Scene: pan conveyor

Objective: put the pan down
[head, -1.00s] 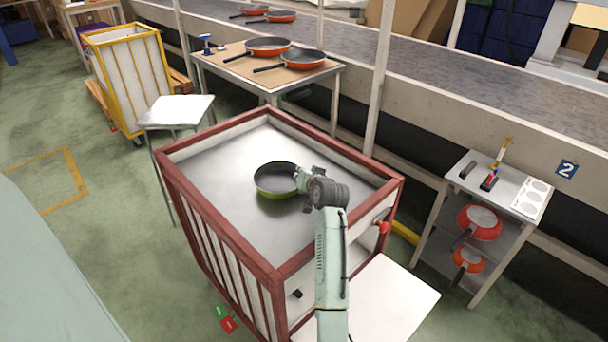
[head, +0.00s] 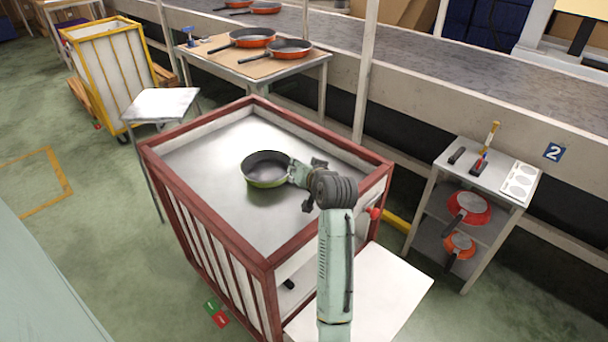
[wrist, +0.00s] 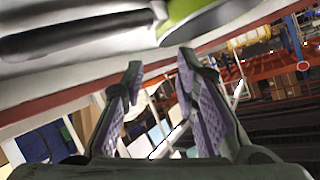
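The pan (head: 266,181), dark inside and green outside, sits upright in the red-framed cart, seemingly resting on its metal floor (head: 215,210). My gripper (head: 305,178) is just right of the pan in the head view and hides its handle there. In the wrist view my gripper (wrist: 165,95) has its two purple-padded fingers spread, with nothing between them. The black handle (wrist: 75,35) and the green pan side (wrist: 195,18) show at the top of that view, outside the fingers.
The cart's red rim (head: 205,235) surrounds the pan, and my arm reaches over its near right side. A small white table (head: 385,290) stands at the cart's right. Orange pans lie on a table (head: 320,70) behind. A shelf (head: 425,235) stands at right.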

